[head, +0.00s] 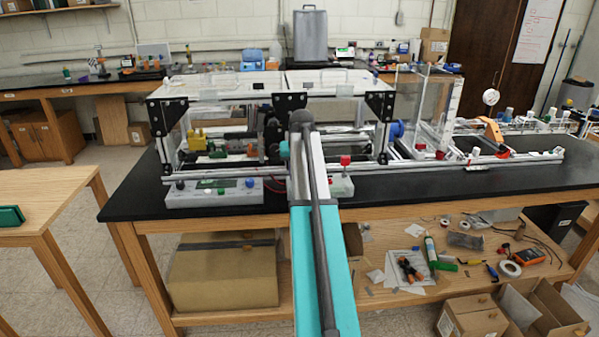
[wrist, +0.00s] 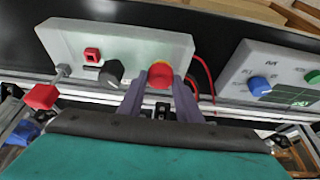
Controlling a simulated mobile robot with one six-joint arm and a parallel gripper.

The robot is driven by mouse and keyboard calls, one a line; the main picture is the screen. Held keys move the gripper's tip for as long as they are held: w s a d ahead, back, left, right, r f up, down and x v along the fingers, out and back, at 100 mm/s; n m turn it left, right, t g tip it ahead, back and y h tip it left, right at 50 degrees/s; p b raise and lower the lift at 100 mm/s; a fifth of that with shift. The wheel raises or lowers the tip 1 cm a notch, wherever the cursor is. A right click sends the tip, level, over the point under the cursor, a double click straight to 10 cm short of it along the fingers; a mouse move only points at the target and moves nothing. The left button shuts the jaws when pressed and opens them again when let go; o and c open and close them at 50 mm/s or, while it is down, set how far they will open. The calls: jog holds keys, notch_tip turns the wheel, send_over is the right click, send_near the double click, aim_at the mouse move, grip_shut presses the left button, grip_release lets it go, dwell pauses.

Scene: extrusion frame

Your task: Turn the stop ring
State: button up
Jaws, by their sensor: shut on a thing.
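The stop ring (wrist: 160,74), a round red cap with a yellow edge, sits on a pale control box (wrist: 118,48) in the wrist view. My gripper (wrist: 159,84) has one purple-grey finger on each side of it and is shut on it. The lower part of the ring is partly hidden by the fingers. In the head view my arm covers the gripper and the ring. Only the right end of the pale box (head: 341,188) shows beside my arm there.
A black knob (wrist: 115,72) and a red square button (wrist: 92,54) share the box. A red block on a rod (wrist: 41,96) stands near its left end. A second panel (wrist: 262,70) with blue and green knobs lies to the right. Red wires (wrist: 204,72) run between them.

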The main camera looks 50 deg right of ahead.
jog(key=shift+m, duration=0.5)
jog(key=o, duration=1)
jog(key=shift+o, duration=0.2)
jog(key=b+v, duration=0.1)
jog(key=v, duration=1.2)
jog(key=shift+a+r+b, duration=0.25)
jog(key=shift+r+b, duration=0.05)
jog(key=shift+r, duration=0.05)
jog(key=shift+f, duration=0.1)
